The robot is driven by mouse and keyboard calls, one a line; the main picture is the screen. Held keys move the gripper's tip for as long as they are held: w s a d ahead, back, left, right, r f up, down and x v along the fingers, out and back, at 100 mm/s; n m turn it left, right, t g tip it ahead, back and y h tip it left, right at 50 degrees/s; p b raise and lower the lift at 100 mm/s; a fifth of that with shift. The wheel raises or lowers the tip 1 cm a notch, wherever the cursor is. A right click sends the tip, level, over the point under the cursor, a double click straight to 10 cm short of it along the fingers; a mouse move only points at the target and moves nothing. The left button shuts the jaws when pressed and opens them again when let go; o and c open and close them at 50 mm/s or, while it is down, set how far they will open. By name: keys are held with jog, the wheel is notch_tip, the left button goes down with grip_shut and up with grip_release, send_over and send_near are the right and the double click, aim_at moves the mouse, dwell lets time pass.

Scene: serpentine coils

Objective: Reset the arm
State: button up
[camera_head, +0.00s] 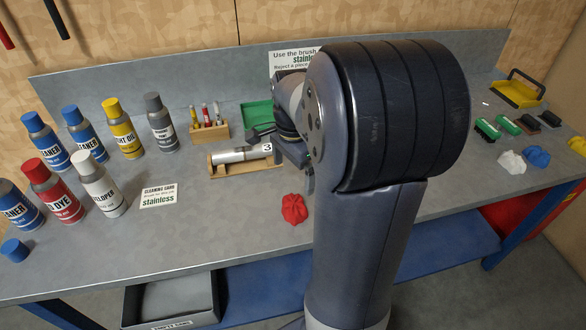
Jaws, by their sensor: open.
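My arm rises at the centre right of the head view and bends toward the bench, hiding part of it. My gripper (283,155) is partly hidden behind my own arm, near the right end of a metal cylinder (238,155) marked 3. Its visible finger parts look apart. The cylinder lies on a wooden cradle (246,168). I cannot tell whether the gripper touches the cylinder.
Several spray cans (72,160) stand at the left of the grey bench (220,230). A red crumpled cloth (294,209) lies in front of the cradle. Brushes (508,124), cloths (537,156) and a yellow tray (515,92) are at the right. A card (158,196) lies front left.

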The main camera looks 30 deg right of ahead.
aim_at(293, 200)
notch_tip(293, 200, down, 12)
jog(key=shift+r, duration=0.1)
jog(key=shift+w+r, duration=0.1)
jog(key=shift+r, duration=1.6)
jog(key=shift+f, duration=0.1)
